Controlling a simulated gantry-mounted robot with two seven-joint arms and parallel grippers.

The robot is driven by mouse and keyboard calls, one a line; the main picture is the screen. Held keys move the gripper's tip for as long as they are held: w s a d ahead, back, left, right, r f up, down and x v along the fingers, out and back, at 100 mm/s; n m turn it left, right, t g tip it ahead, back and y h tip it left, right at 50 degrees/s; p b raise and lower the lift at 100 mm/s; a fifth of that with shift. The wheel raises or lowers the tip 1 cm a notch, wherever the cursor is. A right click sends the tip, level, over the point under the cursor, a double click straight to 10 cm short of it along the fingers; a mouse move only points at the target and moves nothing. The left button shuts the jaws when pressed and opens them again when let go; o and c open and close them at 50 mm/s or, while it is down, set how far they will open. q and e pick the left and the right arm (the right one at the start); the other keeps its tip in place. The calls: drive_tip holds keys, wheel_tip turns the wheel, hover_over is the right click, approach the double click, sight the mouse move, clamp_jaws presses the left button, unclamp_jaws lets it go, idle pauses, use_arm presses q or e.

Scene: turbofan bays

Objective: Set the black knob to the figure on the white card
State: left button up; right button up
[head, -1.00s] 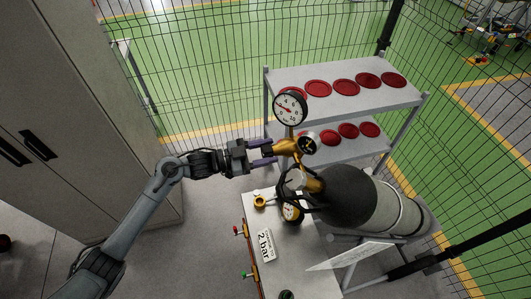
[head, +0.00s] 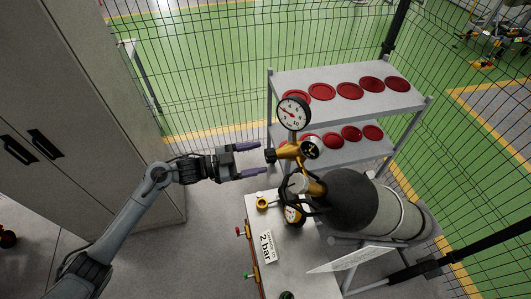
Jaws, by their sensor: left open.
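The black knob (head: 270,156) sticks out from the left end of a brass regulator (head: 290,151). A round white gauge (head: 293,113) with a red needle stands on the regulator; the needle points to the left, and its exact reading is too small to tell. A second, dark-faced gauge (head: 311,147) is at the right end. The white card (head: 265,246) on the bench reads "2 bar". My left gripper (head: 260,159) is open and empty, its purple-grey fingertips just left of the knob, one above and one below in the picture. My right gripper is not in view.
A dark gas cylinder (head: 350,200) lies right of the regulator. Behind stands a grey shelf rack (head: 335,92) with several red discs. The bench (head: 300,255) holds small red and green valves at its left edge. A grey cabinet (head: 75,60) is at left.

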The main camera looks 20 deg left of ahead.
use_arm(q)
drive_tip(key=p+v, duration=0.1)
drive_tip(key=v, duration=0.5)
drive_tip(key=shift+s+a, duration=0.15)
drive_tip(key=s+d+f+n+t+y+p, duration=0.1)
drive_tip(key=s+d+f+n+y, duration=0.2)
drive_tip(key=s+d, duration=0.35)
drive_tip(key=s+d+f+n+p, duration=0.2)
drive_tip(key=s+d+f, duration=0.3)
drive_tip(key=d, duration=0.2)
drive_tip(key=s+a+n+g+y, duration=0.3)
drive_tip(key=s+g+y, duration=0.1)
drive_tip(key=s, duration=0.3)
drive_tip(key=s+a+n+g+y, duration=0.3)
drive_tip(key=s+a+g+y, duration=0.1)
drive_tip(key=s+y, duration=0.3)
drive_tip(key=shift+a+n+p, duration=0.3)
drive_tip(key=shift+a, duration=0.05)
